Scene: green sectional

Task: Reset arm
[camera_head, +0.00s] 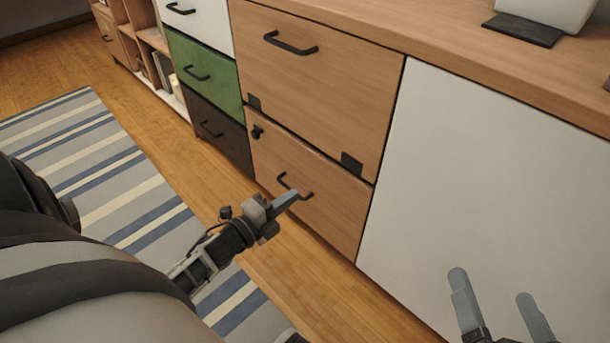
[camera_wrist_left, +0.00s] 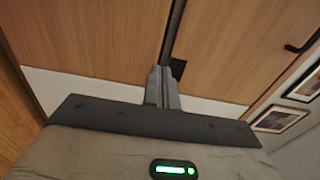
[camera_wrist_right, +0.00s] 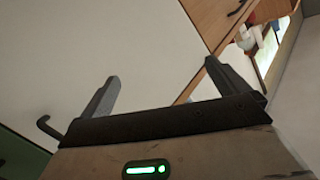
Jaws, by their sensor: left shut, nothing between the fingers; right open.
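My left gripper (camera_head: 288,197) is low in front of the lower wooden cabinet front (camera_head: 310,205), its tip overlapping the black bar handle (camera_head: 290,184) in the head view. I cannot tell whether it touches the handle. In the left wrist view its fingers (camera_wrist_left: 162,84) are together with nothing between them. My right gripper (camera_head: 491,288) is at the lower right of the head view, in front of the white cabinet panel (camera_head: 490,180). Its two fingers are spread and empty, as the right wrist view also shows (camera_wrist_right: 160,76).
The upper wooden front (camera_head: 330,90), white drawer (camera_head: 200,20), green drawer (camera_head: 210,75) and dark drawer (camera_head: 220,125) look closed. The wooden countertop (camera_head: 450,45) runs above. A striped rug (camera_head: 110,165) lies on the wooden floor at left. Open shelves (camera_head: 150,45) stand farther back.

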